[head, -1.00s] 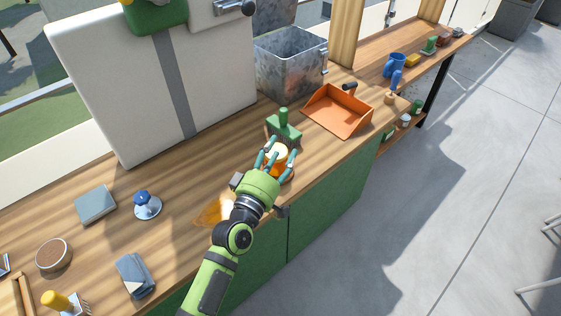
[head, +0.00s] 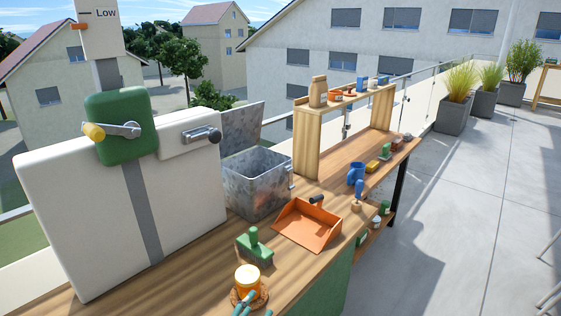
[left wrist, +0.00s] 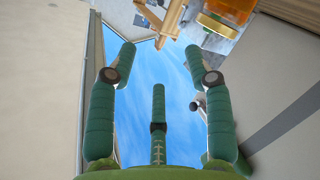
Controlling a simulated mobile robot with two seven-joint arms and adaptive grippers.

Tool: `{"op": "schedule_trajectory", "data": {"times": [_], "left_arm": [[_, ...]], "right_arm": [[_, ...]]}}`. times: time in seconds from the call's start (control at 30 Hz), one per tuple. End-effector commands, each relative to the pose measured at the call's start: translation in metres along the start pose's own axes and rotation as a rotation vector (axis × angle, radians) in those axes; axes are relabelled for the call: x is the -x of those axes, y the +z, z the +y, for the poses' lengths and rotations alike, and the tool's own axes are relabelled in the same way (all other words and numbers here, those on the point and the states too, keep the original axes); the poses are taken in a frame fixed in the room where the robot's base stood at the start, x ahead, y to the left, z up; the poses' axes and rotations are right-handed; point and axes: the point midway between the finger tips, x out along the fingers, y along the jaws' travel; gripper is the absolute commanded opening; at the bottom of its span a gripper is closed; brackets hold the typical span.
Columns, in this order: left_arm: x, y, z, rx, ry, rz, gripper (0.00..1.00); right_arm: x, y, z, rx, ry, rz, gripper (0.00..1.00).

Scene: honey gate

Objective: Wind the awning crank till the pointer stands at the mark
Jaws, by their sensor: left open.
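The awning crank (head: 115,130) is a grey arm with a yellow knob (head: 93,132), on a green housing (head: 124,146) at the left of the head view. Its knob points left. Above it, an orange pointer (head: 80,26) stands on a white scale board, a little below the dark line beside the word "Low" (head: 105,13). The board's top is cut off. My left gripper (head: 248,300) shows only by its fingertips at the bottom edge, close to a honey jar. In the left wrist view its three fingers (left wrist: 160,65) are spread and empty. My right gripper is not in view.
A green-handled block (head: 255,248), an orange dustpan (head: 308,226) and a metal bin (head: 257,187) stand behind.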

Motion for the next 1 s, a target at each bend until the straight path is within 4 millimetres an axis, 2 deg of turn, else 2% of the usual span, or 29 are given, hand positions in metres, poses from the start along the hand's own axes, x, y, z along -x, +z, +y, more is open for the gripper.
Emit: {"op": "schedule_trajectory", "data": {"times": [0.03,0.13,0.2,0.3,0.5,0.8,0.83,1.0], "left_arm": [[0.017,0.016,-0.011,-0.075,-0.053,-0.084,0.51],[0.058,0.045,-0.038,-0.242,-0.177,-0.275,0.51],[0.087,0.059,-0.055,-0.332,-0.256,-0.391,0.51],[0.123,0.07,-0.073,-0.425,-0.347,-0.519,0.51],[0.183,0.079,-0.097,-0.536,-0.484,-0.709,0.51],[0.262,0.078,-0.116,-0.629,-0.653,-0.933,0.51],[0.27,0.077,-0.117,-0.636,-0.669,-0.955,0.51],[0.254,0.1,-0.144,-0.628,-0.665,-0.966,0.51]], "right_arm": [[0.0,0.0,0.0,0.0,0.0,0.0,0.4],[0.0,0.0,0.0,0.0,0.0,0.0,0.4],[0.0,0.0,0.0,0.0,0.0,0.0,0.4],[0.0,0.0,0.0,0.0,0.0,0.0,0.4],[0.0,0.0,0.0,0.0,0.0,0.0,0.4],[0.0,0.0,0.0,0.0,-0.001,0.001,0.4],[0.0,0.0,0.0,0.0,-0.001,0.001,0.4],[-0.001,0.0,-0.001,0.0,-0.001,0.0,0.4]]}}
